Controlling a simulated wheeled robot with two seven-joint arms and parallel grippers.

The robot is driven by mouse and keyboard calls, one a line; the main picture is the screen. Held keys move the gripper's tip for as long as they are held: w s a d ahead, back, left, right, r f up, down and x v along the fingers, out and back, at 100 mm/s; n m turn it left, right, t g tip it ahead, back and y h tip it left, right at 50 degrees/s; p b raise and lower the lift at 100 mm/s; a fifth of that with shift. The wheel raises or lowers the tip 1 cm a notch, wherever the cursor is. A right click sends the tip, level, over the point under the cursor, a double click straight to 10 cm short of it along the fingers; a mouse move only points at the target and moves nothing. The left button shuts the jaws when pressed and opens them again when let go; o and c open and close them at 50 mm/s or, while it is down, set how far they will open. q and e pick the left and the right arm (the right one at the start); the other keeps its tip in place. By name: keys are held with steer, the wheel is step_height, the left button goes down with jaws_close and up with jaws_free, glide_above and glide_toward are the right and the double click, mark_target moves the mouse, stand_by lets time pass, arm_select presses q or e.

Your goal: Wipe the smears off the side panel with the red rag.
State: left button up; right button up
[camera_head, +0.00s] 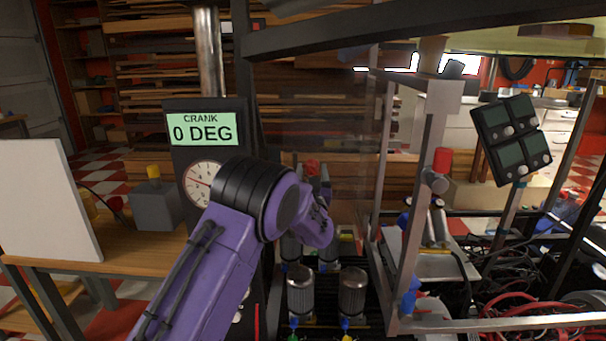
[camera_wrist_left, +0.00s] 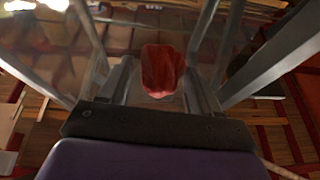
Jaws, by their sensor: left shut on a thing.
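My left gripper (camera_head: 313,178) is at the end of the purple arm in the middle of the head view, with its fingers pointing away from me. It is shut on the red rag (camera_head: 312,167), which also shows bunched between the fingers in the left wrist view (camera_wrist_left: 160,70). A see-through side panel (camera_head: 347,140) stands just to the right of and beyond the gripper. I cannot tell whether the rag touches it. Hazy, pale patches show at the upper left of the wrist view, but I cannot tell smears from reflections. My right gripper is out of view.
A metal frame (camera_head: 408,220) with cables stands at the right. A dark post with a "CRANK 0 DEG" display (camera_head: 203,129) stands behind my arm. Metal cylinders (camera_head: 300,293) stand below the gripper. A wooden table (camera_head: 150,258) with a white board is at the left.

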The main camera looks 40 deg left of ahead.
mark_target(335, 163)
arm_select(q)
steer(key=shift+w+d, duration=2.3)
steer(key=shift+d, duration=0.25)
steer(key=shift+f, duration=0.1)
steer(key=shift+s+a+p, duration=0.45)
steer(key=shift+s+a, duration=1.95)
steer(key=shift+a, duration=0.25)
steer(key=shift+s+a, duration=1.2)
steer(key=shift+s, duration=0.05)
